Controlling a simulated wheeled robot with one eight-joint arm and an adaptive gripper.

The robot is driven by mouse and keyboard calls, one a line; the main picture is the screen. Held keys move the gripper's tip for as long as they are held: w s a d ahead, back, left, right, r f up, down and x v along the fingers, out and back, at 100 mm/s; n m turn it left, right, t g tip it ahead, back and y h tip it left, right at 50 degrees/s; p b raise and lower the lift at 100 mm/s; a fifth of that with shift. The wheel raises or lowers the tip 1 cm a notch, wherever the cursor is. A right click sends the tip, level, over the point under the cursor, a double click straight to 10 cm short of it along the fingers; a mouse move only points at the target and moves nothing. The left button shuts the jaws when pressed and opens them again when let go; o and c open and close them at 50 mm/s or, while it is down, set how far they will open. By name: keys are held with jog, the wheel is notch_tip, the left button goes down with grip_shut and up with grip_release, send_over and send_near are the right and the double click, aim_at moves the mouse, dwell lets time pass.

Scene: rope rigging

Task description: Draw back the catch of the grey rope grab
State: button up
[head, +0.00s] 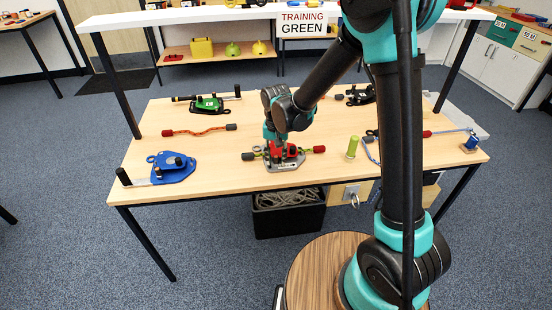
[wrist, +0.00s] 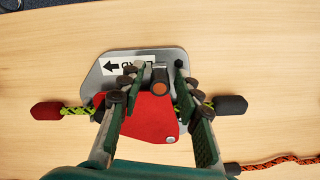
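The grey rope grab (head: 288,165) lies flat on the table, below my gripper (head: 278,148). In the wrist view its grey plate (wrist: 152,54) carries a red cover (wrist: 150,124) and a white label with an arrow. A dark catch with an orange end (wrist: 160,87) stands at the cover's far edge. A yellow-green rope (wrist: 75,110) passes through the grab, with a red end at left and a dark end at right. My gripper, also in the wrist view (wrist: 158,68), is open, its fingers on either side of the catch. I cannot tell whether either finger touches it.
A blue grab (head: 178,165) lies at left and a green one (head: 208,103) at the back. An orange rope (head: 200,132) lies behind left. A green cylinder (head: 352,146) stands to the right. A black rope bin (head: 288,216) is below the table.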

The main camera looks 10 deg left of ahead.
grip_shut()
jog(key=shift+s, duration=0.1)
jog(key=shift+s+d, duration=0.35)
jog(key=shift+s, duration=0.55)
jog(key=shift+o, duration=1.3)
grip_release()
jog(key=shift+r, duration=0.1)
notch_tip(320, 180, up, 12)
